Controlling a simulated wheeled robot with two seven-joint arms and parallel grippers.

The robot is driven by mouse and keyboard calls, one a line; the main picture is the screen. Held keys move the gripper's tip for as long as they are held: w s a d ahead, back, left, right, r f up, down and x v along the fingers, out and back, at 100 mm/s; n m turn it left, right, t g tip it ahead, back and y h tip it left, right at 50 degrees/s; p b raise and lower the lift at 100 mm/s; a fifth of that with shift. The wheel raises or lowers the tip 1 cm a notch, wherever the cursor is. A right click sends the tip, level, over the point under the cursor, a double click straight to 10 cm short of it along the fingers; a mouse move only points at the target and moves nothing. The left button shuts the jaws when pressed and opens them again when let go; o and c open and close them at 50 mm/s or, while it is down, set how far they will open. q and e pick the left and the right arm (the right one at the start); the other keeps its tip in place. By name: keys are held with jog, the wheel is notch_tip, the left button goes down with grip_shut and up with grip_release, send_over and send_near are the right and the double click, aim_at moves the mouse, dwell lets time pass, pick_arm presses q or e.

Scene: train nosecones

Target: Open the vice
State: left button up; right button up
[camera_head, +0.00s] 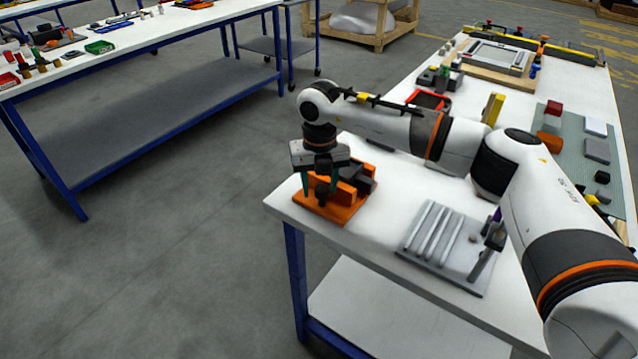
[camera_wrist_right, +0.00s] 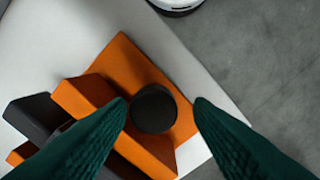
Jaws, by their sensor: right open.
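The orange vice (camera_head: 338,209) sits near the front left corner of the white table. It has orange and dark jaw blocks on an orange base, and it also shows in the right wrist view (camera_wrist_right: 128,62). A round dark knob (camera_wrist_right: 154,108) sits at one end of it. My right gripper (camera_head: 321,192) points down over the vice. In the right wrist view its two green fingers (camera_wrist_right: 160,108) are open, one on each side of the knob. I cannot tell whether they touch it. My left gripper is not in view.
A grey ridged plate (camera_head: 437,232) lies right of the vice on the white table (camera_head: 380,235). A red-rimmed tray (camera_head: 429,99), a yellow block (camera_head: 492,109) and a grey-green mat (camera_head: 568,136) with several blocks lie farther back. Open floor lies left of the table.

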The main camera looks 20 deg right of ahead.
jog(key=shift+d, duration=0.25)
